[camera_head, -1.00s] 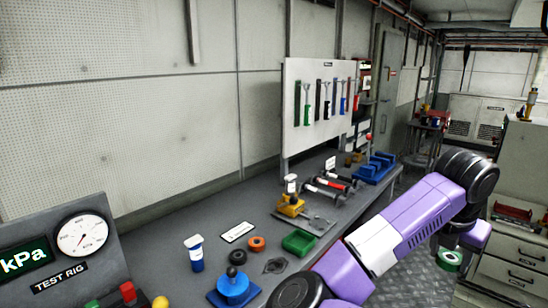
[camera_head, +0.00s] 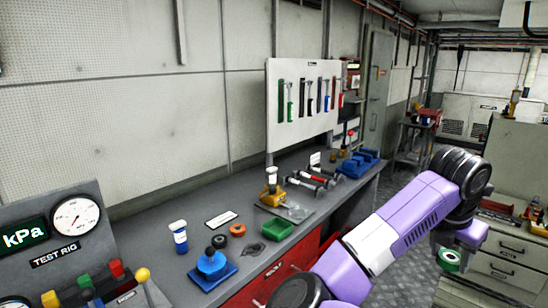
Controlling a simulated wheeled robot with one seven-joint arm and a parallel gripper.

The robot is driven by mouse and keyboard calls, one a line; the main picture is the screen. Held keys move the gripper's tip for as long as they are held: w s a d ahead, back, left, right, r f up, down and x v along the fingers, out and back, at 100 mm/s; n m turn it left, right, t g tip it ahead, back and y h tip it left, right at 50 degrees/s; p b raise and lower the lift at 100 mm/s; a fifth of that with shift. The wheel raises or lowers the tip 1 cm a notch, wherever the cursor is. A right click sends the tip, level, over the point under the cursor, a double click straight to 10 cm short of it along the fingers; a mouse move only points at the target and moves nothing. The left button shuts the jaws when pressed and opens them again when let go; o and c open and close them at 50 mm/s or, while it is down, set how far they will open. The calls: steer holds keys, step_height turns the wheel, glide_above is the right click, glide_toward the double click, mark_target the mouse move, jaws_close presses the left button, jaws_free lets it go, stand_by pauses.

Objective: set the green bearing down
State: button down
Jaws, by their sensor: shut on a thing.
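The green bearing (camera_head: 449,259) is a green ring with a pale centre, at the end of my purple arm on the right. My gripper (camera_head: 452,246) is shut on it and holds it in the air, over the floor in front of the grey drawer cabinet. The fingers are small and partly hidden by the wrist. The grey workbench (camera_head: 190,225) runs along the wall to the left, apart from the bearing.
On the bench stand a green tray (camera_head: 277,229), a blue fixture (camera_head: 212,266), an orange ring (camera_head: 237,230), a dark ring (camera_head: 219,241) and a white-and-blue bottle (camera_head: 179,238). The test rig (camera_head: 60,235) is at left. The drawer cabinet (camera_head: 515,235) stands at right.

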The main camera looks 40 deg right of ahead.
steer(key=shift+d+m+g, duration=0.15)
steer(key=shift+m+g, duration=0.25)
steer(key=shift+m, duration=0.6)
steer(key=m, duration=0.1)
steer(key=f+m+g, duration=0.1)
steer(key=m, duration=0.1)
steer(key=shift+d+f+y, duration=0.2)
steer(key=shift+y, duration=0.2)
steer(key=w+a+f+m+g+y+b, duration=0.1)
steer(key=w+a+f+m, duration=0.35)
steer(key=f, duration=0.25)
steer(key=w+a+f+m+y+b, duration=0.2)
steer(key=w+a+f+m, duration=0.25)
steer(key=w+f, duration=0.2)
steer(key=w+a+f+m+g+y+b, duration=0.1)
steer(key=w+a+f+m, duration=0.2)
steer(key=w+a+f, duration=0.35)
steer(key=w+a+f+b, duration=0.1)
steer(key=a+f, duration=0.5)
steer(key=a, duration=0.3)
steer(key=w+a+f+n+b, duration=0.1)
steer(key=w+a+f+b, duration=0.1)
steer(key=a+f, duration=0.4)
steer(key=w+a+f+b, duration=0.1)
steer(key=a+f, duration=0.4)
steer(key=a, duration=0.8)
steer(key=shift+w+a+f+n+h+b, duration=0.3)
steer(key=shift+w+a+f+n+b, duration=0.1)
steer(key=shift+b, duration=0.2)
